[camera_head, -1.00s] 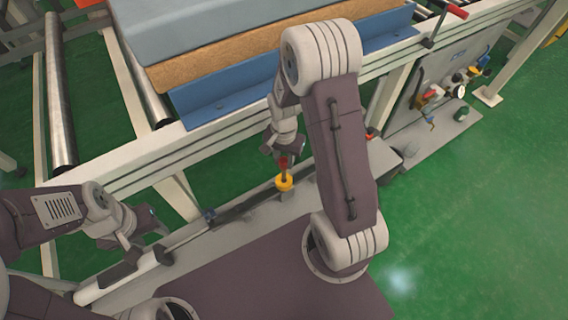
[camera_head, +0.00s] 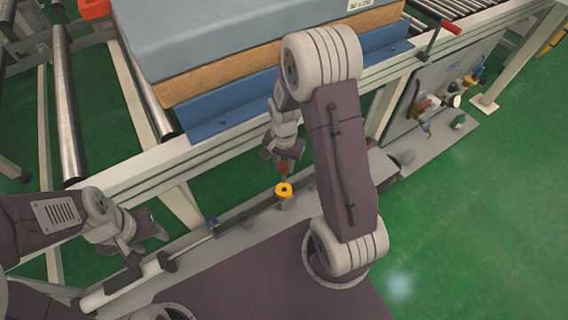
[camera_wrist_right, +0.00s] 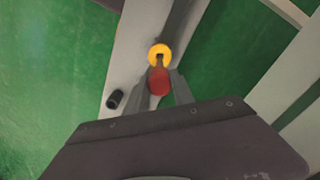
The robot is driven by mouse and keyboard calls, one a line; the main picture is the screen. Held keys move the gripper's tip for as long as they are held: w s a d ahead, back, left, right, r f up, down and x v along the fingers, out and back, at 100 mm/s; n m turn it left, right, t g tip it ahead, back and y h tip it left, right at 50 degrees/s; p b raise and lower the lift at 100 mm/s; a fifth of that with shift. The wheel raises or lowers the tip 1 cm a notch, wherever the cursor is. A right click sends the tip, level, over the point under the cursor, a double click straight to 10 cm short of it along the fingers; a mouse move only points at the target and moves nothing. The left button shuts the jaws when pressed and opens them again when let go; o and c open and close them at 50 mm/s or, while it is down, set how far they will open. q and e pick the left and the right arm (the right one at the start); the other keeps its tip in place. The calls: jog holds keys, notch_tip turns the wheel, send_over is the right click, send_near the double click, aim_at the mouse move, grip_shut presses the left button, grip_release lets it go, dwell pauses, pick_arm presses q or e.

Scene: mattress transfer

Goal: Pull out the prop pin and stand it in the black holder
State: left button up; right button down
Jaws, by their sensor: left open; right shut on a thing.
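The prop pin (camera_head: 283,168) shows as a red head between the fingers of my right gripper (camera_head: 280,158), which is shut on it. In the right wrist view the red head (camera_wrist_right: 159,82) sits between the fingertips (camera_wrist_right: 160,90). A yellow collar (camera_head: 284,190) with a dark opening is just below the red head; it also shows in the wrist view (camera_wrist_right: 159,48). I cannot tell whether the pin's tip is still inside the collar. The black holder (camera_wrist_right: 115,98) is a short cylinder left of the gripper in the wrist view. My left gripper (camera_head: 135,255) is open and empty.
A grey mattress (camera_head: 230,45) lies on a brown layer and a blue support on the roller frame behind. The frame's beam (camera_head: 140,180) runs close behind my right gripper. A panel with valves (camera_head: 440,110) stands at right. Green floor is clear at far right.

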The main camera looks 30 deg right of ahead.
jog(key=shift+r+p, duration=2)
jog(key=shift+r, duration=0.15)
pick_arm(q)
notch_tip(320, 180, up, 4)
jog(key=shift+r, duration=0.2)
pick_arm(e)
jog(key=shift+w, duration=0.1)
